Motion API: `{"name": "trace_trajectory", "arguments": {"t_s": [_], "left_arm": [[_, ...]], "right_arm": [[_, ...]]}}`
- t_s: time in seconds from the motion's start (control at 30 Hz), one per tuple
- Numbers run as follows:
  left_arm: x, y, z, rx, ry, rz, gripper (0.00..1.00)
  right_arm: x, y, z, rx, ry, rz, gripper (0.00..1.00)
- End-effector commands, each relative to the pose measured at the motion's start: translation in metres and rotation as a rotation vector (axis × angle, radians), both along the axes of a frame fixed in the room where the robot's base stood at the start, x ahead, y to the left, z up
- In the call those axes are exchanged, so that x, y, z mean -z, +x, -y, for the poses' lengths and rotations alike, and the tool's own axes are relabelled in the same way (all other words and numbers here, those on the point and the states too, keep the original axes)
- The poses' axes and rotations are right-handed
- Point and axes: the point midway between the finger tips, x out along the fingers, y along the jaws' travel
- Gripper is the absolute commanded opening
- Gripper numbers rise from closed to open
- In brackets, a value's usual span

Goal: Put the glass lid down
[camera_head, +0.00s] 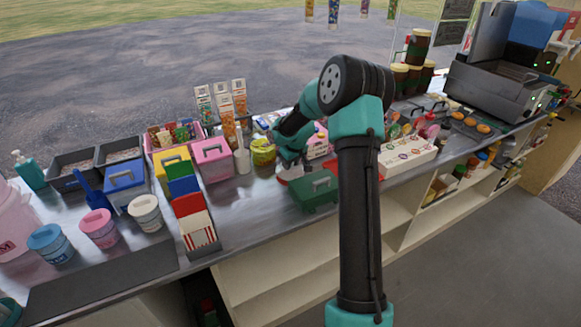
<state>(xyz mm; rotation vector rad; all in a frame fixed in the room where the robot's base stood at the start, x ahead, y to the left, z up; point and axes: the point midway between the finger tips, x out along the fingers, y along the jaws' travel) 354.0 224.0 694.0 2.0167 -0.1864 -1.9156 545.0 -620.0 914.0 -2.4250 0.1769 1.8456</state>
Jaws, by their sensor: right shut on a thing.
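My right arm rises from the bottom and bends over the counter (240,207). Its gripper (289,167) points down just right of a yellow-green jar (263,153), behind the dark green lidded box (313,191). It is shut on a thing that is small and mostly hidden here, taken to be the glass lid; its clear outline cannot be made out. Whether it touches the counter cannot be told. My left gripper is not in view.
Pink (212,160) and blue (124,184) boxes, tubs and a carton rack (192,212) crowd the left. A white topping box (408,157) stands to the right, a metal fryer (492,88) beyond. Bare counter shows between the carton rack and the green box.

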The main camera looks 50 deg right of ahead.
Motion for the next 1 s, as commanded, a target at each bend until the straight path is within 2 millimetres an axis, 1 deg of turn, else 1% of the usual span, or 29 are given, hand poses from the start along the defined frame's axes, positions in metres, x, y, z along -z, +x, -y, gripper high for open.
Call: {"name": "trace_trajectory", "arguments": {"t_s": [0.03,0.17,0.57,0.6,0.83,1.0], "left_arm": [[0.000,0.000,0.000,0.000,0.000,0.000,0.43],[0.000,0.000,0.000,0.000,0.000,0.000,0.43],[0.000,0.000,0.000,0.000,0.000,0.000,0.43],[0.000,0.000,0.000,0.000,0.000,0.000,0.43],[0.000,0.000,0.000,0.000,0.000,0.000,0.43],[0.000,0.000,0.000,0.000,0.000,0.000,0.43]], "right_arm": [[0.008,-0.001,0.000,0.000,0.002,-0.004,0.06],[0.019,0.000,0.000,0.002,0.001,-0.001,0.06],[0.022,0.000,0.000,0.001,0.000,-0.001,0.06],[0.022,0.000,0.000,0.001,0.000,0.000,0.33],[0.022,0.000,0.000,0.001,0.000,0.000,0.55],[0.022,0.000,0.000,0.001,0.000,0.000,0.56]]}}
